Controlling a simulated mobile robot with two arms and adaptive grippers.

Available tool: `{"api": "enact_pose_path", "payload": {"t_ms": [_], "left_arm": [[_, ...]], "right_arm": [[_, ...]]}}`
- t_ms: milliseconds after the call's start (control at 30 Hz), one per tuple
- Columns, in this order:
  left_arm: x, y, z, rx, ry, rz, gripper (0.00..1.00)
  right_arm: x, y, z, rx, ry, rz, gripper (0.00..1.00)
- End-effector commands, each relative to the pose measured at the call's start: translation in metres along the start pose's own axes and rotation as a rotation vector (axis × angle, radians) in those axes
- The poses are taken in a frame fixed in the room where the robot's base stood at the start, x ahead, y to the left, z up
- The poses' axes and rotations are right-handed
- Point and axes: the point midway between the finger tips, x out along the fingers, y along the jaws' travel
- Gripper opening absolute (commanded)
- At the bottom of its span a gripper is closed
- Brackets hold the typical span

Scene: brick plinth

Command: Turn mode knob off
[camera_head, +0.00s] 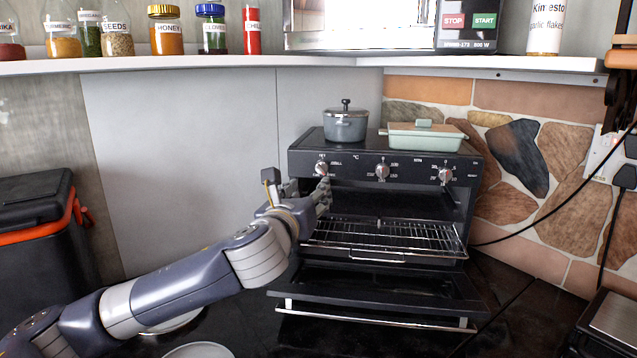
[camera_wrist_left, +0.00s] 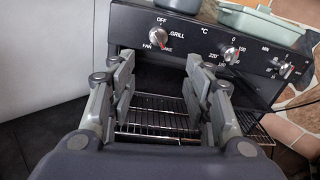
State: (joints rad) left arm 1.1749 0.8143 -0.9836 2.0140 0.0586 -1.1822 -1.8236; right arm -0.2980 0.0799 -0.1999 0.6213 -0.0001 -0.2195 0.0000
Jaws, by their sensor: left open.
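The black toaster oven (camera_head: 295,164) stands on the dark counter with its door folded down. The mode knob (camera_head: 321,169) is the left one of three silver knobs on its front. My left gripper (camera_head: 308,188) is open and empty, just in front of and below this knob. In the left wrist view, its two fingers (camera_wrist_left: 160,80) are spread, with the knob beyond and above their tips, apparently not touched.
The temperature knob (camera_head: 382,171) and timer knob (camera_head: 445,175) are to the right. A grey pot (camera_head: 346,125) and a green dish (camera_head: 425,136) sit on top of the oven. The open door (camera_head: 380,305) juts out below. A shelf (camera_head: 200,63) with jars runs above.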

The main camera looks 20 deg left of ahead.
Motion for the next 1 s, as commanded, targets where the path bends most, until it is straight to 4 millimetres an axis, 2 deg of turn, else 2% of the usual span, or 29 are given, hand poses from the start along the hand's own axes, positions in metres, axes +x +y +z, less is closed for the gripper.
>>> {"api": "enact_pose_path", "payload": {"t_ms": [100, 267, 700, 1000], "left_arm": [[0.003, 0.004, 0.009, 0.050, -0.023, 0.005, 0.46], [0.015, 0.004, 0.012, 0.057, -0.024, 0.007, 0.46], [0.082, 0.004, 0.014, 0.053, -0.023, 0.007, 0.46], [0.106, 0.004, 0.014, 0.054, -0.024, 0.006, 0.46]], "right_arm": [[0.004, -0.003, 0.000, 0.000, 0.000, -0.003, 0.46], [0.001, -0.003, 0.001, 0.000, -0.001, -0.004, 0.46], [-0.011, -0.003, 0.003, 0.000, -0.006, -0.003, 0.46], [-0.014, 0.000, 0.003, -0.001, -0.006, 0.000, 0.46]]}}
